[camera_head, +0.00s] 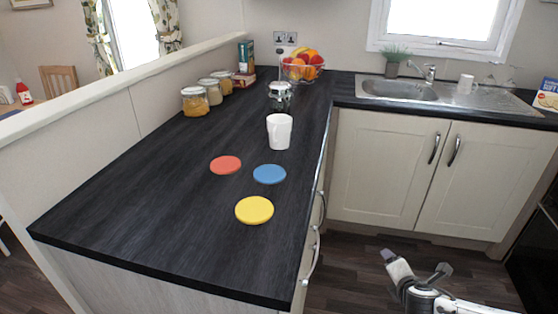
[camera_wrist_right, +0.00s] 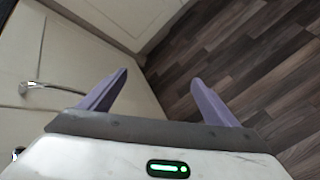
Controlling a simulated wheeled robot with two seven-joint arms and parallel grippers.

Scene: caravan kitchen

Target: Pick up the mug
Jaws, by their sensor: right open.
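A white mug (camera_head: 279,131) stands upright on the dark worktop (camera_head: 130,215), behind the blue coaster (camera_head: 269,174) and near the worktop's right edge. A red coaster (camera_head: 225,165) and a yellow coaster (camera_head: 254,210) lie in front of it. My right gripper (camera_head: 418,264) is low over the floor, to the right of the worktop and well apart from the mug. In the right wrist view its two purple fingers (camera_wrist_right: 160,92) are spread with nothing between them. The mug is not in the wrist view. My left gripper is not in view.
A glass-and-metal press (camera_head: 280,95) stands just behind the mug. Jars (camera_head: 195,101) line the back left, with a fruit bowl (camera_head: 302,68) at the back. Cabinet handles (camera_head: 315,255) stick out below the worktop edge. The front left of the worktop is clear.

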